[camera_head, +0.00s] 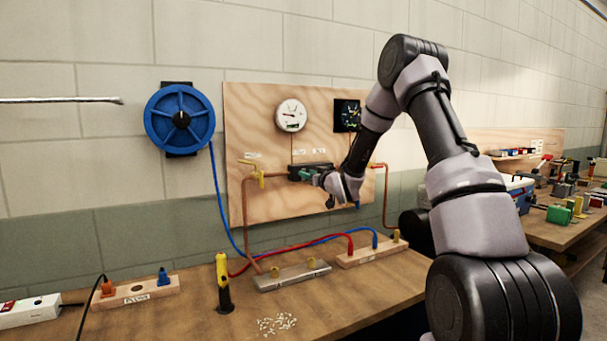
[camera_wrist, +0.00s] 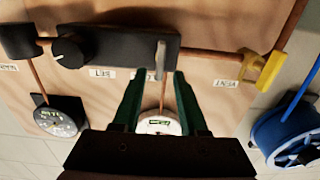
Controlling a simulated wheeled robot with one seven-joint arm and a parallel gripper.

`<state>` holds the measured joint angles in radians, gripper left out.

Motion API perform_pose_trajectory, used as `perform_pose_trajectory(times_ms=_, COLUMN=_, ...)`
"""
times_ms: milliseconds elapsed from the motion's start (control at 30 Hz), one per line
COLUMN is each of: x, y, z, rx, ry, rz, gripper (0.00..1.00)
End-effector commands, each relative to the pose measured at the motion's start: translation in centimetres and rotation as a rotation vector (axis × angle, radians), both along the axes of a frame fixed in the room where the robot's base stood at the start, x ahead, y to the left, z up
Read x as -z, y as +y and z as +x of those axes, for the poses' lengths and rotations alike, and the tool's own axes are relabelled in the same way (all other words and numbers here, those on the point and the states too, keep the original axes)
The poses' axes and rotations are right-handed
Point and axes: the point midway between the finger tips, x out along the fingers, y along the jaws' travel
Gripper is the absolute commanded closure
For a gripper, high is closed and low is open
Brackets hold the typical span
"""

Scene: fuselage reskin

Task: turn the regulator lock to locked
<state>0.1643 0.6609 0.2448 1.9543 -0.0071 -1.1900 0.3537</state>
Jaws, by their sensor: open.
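The dark regulator block (camera_wrist: 120,46) is mounted on a plywood board and also shows in the head view (camera_head: 318,166), partly behind my gripper. In the wrist view it has a round black knob (camera_wrist: 68,51) at its left and a flat grey lever (camera_wrist: 161,60), which looks like the regulator lock, near its right end. The lever stands vertical in that picture. My gripper (camera_wrist: 155,74) is open, its green fingers on either side of the lever's lower end; I cannot tell whether they touch it. In the head view my gripper (camera_head: 307,175) is at the board.
A yellow vent valve handle (camera_wrist: 268,70) sits on the copper pipe to the right in the wrist view. A white gauge (camera_head: 291,115) and a black gauge (camera_head: 347,115) hang above the regulator. A blue hose reel (camera_head: 180,119) is on the wall. The bench (camera_head: 200,310) holds hoses and fittings.

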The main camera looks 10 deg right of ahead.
Motion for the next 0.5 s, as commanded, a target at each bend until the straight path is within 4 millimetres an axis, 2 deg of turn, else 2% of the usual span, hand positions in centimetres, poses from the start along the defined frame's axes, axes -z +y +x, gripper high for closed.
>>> perform_pose_trajectory(times_ms=200, x=0.0, y=0.9, z=2.9, rx=0.001, ry=0.000, rz=-0.001, gripper=0.57)
perform_pose_trajectory(times_ms=500, x=0.0, y=1.2, z=3.7, rx=0.001, ry=0.001, rz=-0.001, gripper=0.57)
